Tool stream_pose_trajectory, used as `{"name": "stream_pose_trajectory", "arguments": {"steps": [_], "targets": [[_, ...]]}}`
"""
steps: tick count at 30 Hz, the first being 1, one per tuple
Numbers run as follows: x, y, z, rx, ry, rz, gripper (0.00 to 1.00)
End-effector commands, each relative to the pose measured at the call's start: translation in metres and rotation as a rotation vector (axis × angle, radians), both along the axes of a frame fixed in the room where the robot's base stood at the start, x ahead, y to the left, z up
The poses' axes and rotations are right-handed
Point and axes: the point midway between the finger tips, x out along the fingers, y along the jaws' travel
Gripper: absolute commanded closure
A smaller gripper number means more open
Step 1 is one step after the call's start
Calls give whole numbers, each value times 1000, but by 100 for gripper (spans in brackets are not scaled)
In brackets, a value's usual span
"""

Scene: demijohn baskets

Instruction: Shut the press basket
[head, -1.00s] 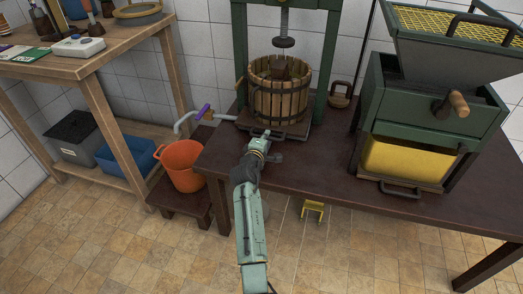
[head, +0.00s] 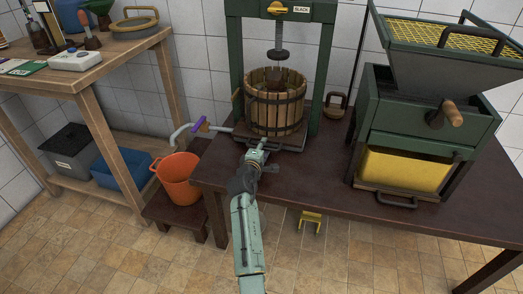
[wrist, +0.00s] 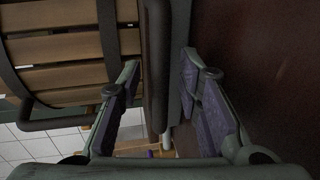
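The press basket (head: 276,112), made of upright wooden slats with dark metal hoops, stands on the press tray (head: 290,142) in a green frame. I cannot tell in the head view whether its sides are fully shut. My gripper (head: 262,146) is at the front edge of the tray, below and in front of the basket. In the wrist view, my gripper (wrist: 160,68) is open, its purple-padded fingers apart on either side of a dark bar (wrist: 156,85). Slats and a hoop of the basket (wrist: 65,75) fill the left of that view. A latch is not clearly visible.
The press screw (head: 278,54) hangs above the basket, under a sign reading "SLACK". A green crusher (head: 425,110) stands on the right of the dark table (head: 330,185). The table between them is mostly clear.

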Motion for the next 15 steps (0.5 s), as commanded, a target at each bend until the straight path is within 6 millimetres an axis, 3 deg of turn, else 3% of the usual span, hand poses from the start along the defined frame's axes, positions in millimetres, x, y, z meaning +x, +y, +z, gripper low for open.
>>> {"name": "stream_pose_trajectory", "arguments": {"steps": [5, 15], "targets": [[-16, 6, 2, -1, 0, 1, 68], [-82, 27, 17, 0, 0, 2, 68]]}}
